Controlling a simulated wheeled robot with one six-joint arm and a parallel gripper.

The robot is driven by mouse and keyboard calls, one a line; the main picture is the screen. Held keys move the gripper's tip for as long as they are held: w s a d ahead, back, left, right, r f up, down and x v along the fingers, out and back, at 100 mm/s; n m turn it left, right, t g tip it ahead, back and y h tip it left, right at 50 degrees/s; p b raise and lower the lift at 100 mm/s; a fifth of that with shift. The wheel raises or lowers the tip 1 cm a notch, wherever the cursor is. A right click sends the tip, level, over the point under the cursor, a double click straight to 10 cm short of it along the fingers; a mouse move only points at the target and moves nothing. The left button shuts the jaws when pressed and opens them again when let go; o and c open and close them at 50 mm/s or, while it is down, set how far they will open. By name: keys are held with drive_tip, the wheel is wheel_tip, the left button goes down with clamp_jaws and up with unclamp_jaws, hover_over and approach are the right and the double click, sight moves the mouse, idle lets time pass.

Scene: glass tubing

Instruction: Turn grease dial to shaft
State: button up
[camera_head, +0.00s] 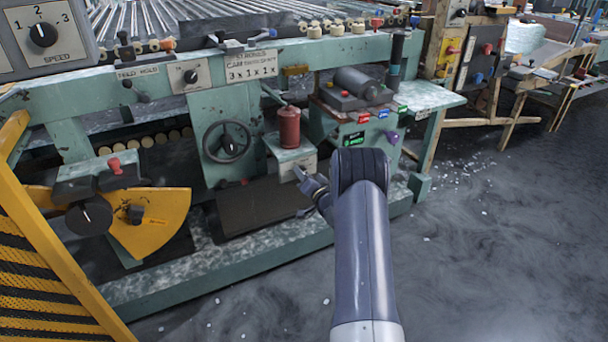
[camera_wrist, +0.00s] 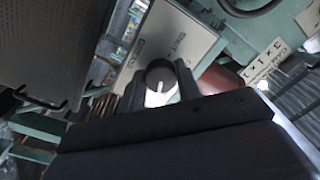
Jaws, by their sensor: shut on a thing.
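The grease dial (camera_wrist: 160,76) is a small round dark knob with a white pointer line, on a pale plate (camera_wrist: 190,40) in the wrist view. The pointer line faces the bottom of the picture, towards my gripper's body. In the head view my gripper (camera_head: 306,187) is at the box below the red cylinder (camera_head: 289,127); the dial is hidden there.
A black handwheel (camera_head: 227,141) is left of the red cylinder. A dark mat-like panel (camera_head: 255,205) lies low in front of the machine. A yellow sector plate (camera_head: 165,215) and yellow guard (camera_head: 50,270) stand at left. Open floor lies at right.

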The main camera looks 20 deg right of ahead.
drive_tip(key=shift+m+p, duration=0.3)
drive_tip(key=shift+m, duration=1.7)
drive_tip(key=o, duration=1)
drive_tip(key=s, duration=0.3)
drive_tip(key=s+p, duration=0.1)
drive_tip(key=s, duration=0.3)
drive_tip(key=s+p, duration=0.1)
drive_tip(key=s, duration=0.3)
drive_tip(key=shift+d+f, duration=0.15)
drive_tip(key=shift+d, duration=0.1)
drive_tip(key=shift+w, duration=0.1)
